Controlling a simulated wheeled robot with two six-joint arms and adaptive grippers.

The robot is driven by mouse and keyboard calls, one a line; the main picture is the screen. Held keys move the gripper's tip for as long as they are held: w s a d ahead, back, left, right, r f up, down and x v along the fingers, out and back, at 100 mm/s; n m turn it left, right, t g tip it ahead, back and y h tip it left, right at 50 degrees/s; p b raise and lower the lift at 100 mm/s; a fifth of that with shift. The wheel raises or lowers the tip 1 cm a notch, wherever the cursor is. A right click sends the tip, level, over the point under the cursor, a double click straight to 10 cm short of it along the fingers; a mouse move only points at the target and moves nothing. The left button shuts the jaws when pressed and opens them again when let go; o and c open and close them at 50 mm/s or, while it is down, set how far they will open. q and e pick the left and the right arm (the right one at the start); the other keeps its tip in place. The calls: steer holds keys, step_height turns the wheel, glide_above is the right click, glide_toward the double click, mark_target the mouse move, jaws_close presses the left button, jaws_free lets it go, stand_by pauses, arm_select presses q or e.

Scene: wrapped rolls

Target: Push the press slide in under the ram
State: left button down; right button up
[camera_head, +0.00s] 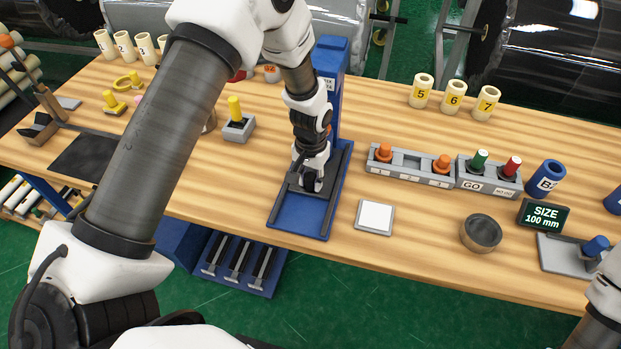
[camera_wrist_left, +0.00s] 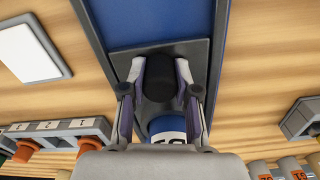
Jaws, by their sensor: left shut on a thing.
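The blue press stands near the middle of the table. Its column (camera_head: 332,62) rises behind my left arm, and its base (camera_head: 299,218) reaches toward the front edge. The dark press slide (camera_head: 335,168) lies between the base's rails, partly covered by my gripper; its plate also shows in the left wrist view (camera_wrist_left: 203,52). My left gripper (camera_head: 311,182) points down over the slide and is shut on a black knob (camera_wrist_left: 160,78). A blue round piece with a white band (camera_wrist_left: 167,128) shows just beyond the knob. The ram is hidden behind my arm. My right gripper is out of view.
A grey rack with orange pegs (camera_head: 411,163) and a white pad (camera_head: 374,215) lie right of the press. A round dark cup (camera_head: 481,233) and a size sign (camera_head: 543,216) stand further right. A grey block with a yellow peg (camera_head: 237,126) stands left.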

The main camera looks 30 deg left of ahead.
arm_select(q)
steer(key=shift+w, duration=0.3)
steer(key=shift+s+r, duration=0.1)
steer(key=shift+r, duration=0.05)
steer(key=c, duration=1)
jaws_free()
steer(key=shift+o, duration=0.8)
step_height(320, 180, up, 12)
